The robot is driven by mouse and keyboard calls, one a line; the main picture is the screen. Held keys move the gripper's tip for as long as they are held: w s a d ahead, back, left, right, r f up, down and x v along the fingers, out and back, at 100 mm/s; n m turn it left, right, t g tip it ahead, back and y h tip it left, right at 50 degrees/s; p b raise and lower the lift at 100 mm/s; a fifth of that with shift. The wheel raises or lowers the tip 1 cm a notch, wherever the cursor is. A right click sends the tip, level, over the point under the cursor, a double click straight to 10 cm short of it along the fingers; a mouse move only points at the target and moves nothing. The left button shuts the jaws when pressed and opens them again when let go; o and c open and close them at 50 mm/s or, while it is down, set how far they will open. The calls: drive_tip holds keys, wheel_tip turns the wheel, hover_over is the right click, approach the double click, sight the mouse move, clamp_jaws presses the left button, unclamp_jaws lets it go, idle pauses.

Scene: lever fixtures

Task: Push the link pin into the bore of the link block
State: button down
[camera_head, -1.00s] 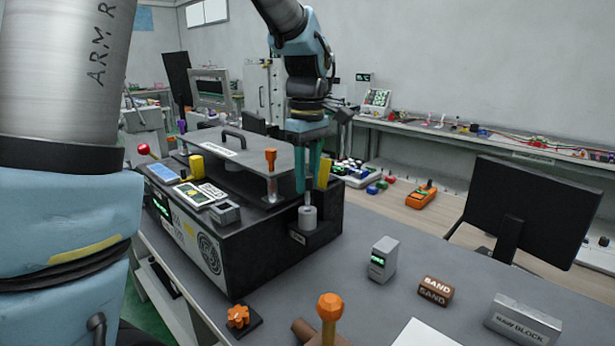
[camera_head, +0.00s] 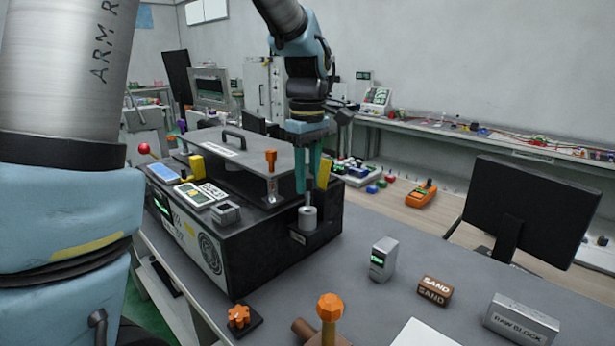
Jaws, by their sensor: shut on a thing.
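My gripper (camera_head: 307,185), with teal fingers, points straight down over the front right corner of the black machine. It is shut on the link pin (camera_head: 309,197), a thin grey piece mostly hidden between the fingers. Directly below the fingertips stands a short light-grey cylinder (camera_head: 308,218) on a dark step, which looks like the link block. The pin's lower end meets the top of this cylinder. I cannot tell how deep it sits in the bore.
A yellow upright (camera_head: 324,174) stands close right of the fingers, and an orange-topped post (camera_head: 271,172) to the left. A lid with a black handle (camera_head: 233,136) lies behind. On the bench are a grey box (camera_head: 383,260), a sand block (camera_head: 434,290) and a dark monitor (camera_head: 532,215).

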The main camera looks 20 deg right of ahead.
sight(308, 197)
drive_tip(key=shift+f+b, duration=1.35)
drive_tip(key=shift+f, duration=1)
drive_tip(key=c, duration=0.5)
unclamp_jaws()
drive_tip(key=shift+r, duration=0.1)
wheel_tip(308, 197, up, 11)
drive_tip(key=shift+f+b, duration=0.15)
drive_tip(key=shift+b, duration=0.6)
drive_tip(key=shift+s, duration=0.15)
